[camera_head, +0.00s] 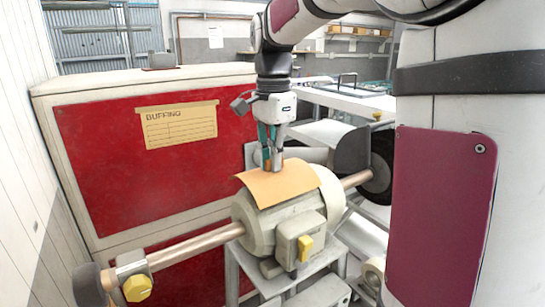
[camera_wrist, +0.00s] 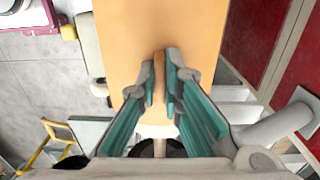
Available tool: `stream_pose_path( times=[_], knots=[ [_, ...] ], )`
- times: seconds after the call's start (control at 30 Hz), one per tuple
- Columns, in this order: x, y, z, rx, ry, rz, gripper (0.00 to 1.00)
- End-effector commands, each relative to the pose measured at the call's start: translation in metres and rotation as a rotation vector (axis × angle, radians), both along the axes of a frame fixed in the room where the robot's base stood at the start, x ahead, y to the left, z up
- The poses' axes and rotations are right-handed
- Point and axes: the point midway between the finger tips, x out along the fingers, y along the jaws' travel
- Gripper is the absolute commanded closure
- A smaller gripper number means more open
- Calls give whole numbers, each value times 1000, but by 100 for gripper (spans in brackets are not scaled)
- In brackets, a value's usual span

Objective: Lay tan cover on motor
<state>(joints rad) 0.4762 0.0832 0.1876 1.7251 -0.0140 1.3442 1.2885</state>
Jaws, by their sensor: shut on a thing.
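The tan cover (camera_head: 278,184) is a thin sheet lying over the top of the cream-grey motor (camera_head: 262,231) in the head view, its near left edge drooping a little. I cannot tell whether it rests fully on the housing. My gripper (camera_head: 272,166) points down at the cover's far edge, above the motor. The cover hides most of the motor in the wrist view.
A copper-coloured shaft (camera_head: 190,247) runs out both sides of the motor, with a yellow knob (camera_head: 137,288) at its left end and a dark wheel (camera_head: 378,172) at its right. A red-panelled cabinet (camera_head: 105,140) labelled BUFFING stands close behind on the left.

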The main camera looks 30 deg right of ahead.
Motion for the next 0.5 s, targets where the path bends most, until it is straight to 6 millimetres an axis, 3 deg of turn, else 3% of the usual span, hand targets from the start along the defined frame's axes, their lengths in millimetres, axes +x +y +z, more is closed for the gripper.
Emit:
stream_pose_path(
  times=[0.43,0.5],
  knots=[
    [0,0,-10,0,0,1,100],
    [0,0,-10,0,0,0,79]
  ],
)
